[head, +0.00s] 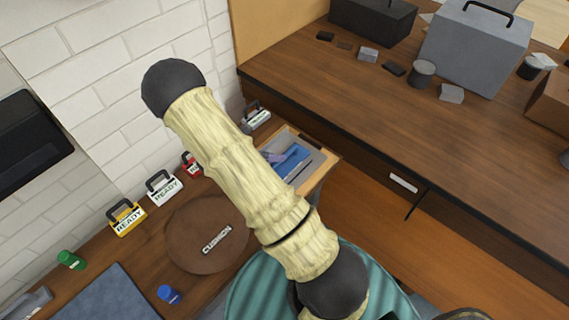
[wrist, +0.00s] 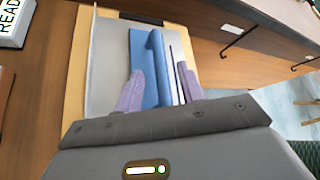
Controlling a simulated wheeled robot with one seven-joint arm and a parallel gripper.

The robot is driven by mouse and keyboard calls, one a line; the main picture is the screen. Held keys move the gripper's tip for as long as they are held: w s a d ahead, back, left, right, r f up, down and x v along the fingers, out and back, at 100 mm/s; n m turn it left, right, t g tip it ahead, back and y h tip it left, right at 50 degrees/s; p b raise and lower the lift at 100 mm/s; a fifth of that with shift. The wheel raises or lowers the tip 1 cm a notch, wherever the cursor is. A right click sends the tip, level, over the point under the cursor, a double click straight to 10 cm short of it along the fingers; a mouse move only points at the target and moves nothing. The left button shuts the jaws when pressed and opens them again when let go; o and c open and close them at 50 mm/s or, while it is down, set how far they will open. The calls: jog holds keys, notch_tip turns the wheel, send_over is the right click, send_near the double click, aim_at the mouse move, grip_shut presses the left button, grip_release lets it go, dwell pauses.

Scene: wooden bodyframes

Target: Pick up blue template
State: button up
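The blue template (wrist: 142,62) lies on a grey sheet on a wooden tray in the wrist view. It has a flat part and a raised blue part on its right. My gripper (wrist: 160,92) has two purple fingers, spread apart, with the raised blue part between them. I cannot tell whether the fingers touch it. In the head view the template (head: 291,162) shows beside my arm, with the purple fingers (head: 272,157) at its left end. My arm hides part of the tray there.
The wooden tray (head: 325,160) stands beside the higher brown counter (head: 330,85). Signs reading READY (head: 127,218) stand along the white brick wall. Blue (head: 169,294) and green (head: 70,259) caps lie at lower left.

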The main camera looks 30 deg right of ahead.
jog(key=p+x, duration=0.1)
jog(key=x, duration=0.4)
jog(key=shift+f, duration=0.1)
dwell(0.3)
grip_shut()
